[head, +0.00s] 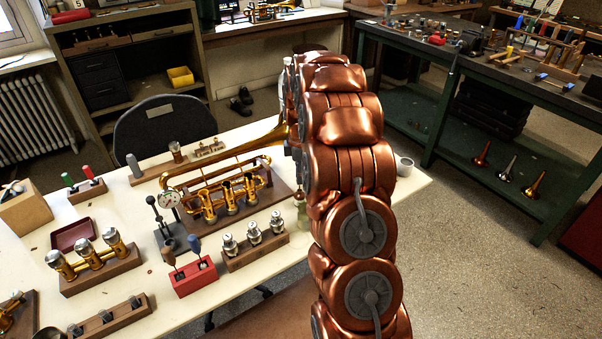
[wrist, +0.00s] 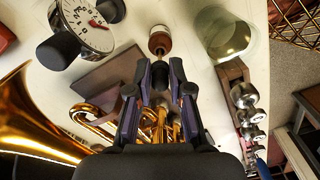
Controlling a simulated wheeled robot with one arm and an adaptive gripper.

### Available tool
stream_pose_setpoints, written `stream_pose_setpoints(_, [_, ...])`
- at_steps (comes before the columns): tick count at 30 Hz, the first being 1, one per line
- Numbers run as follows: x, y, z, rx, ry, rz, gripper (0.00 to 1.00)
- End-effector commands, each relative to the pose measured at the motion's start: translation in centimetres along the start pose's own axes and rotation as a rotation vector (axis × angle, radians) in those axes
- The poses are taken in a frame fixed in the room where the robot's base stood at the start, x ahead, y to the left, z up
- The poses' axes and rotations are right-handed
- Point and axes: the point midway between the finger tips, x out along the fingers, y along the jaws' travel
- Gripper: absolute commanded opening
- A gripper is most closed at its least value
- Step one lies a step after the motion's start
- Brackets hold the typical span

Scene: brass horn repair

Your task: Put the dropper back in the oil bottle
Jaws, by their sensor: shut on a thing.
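My gripper (wrist: 162,68) shows in the wrist view, its two dark, purple-sided fingers closed in around the dropper.
A dial gauge (wrist: 88,24) is at upper left. The brass trumpet (head: 225,195) lies close by, its bell (wrist: 38,112) left of my gripper.

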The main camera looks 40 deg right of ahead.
Motion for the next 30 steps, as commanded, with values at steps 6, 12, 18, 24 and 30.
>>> stream_pose_setpoints(6, [0.6,0.0,0.0,0.000,0.000,-0.001,0.05])
stream_pose_setpoints(12, [1.1,0.0,0.0,0.000,0.000,0.000,0.05])
stream_pose_setpoints(18, [1.6,0.0,0.0,0.000,0.001,-0.001,0.05])
stream_pose_setpoints(24, [2.1,0.0,0.0,0.000,0.001,-0.001,0.05])
stream_pose_setpoints(30, [2.5,0.0,0.0,0.000,0.001,-0.002,0.05])
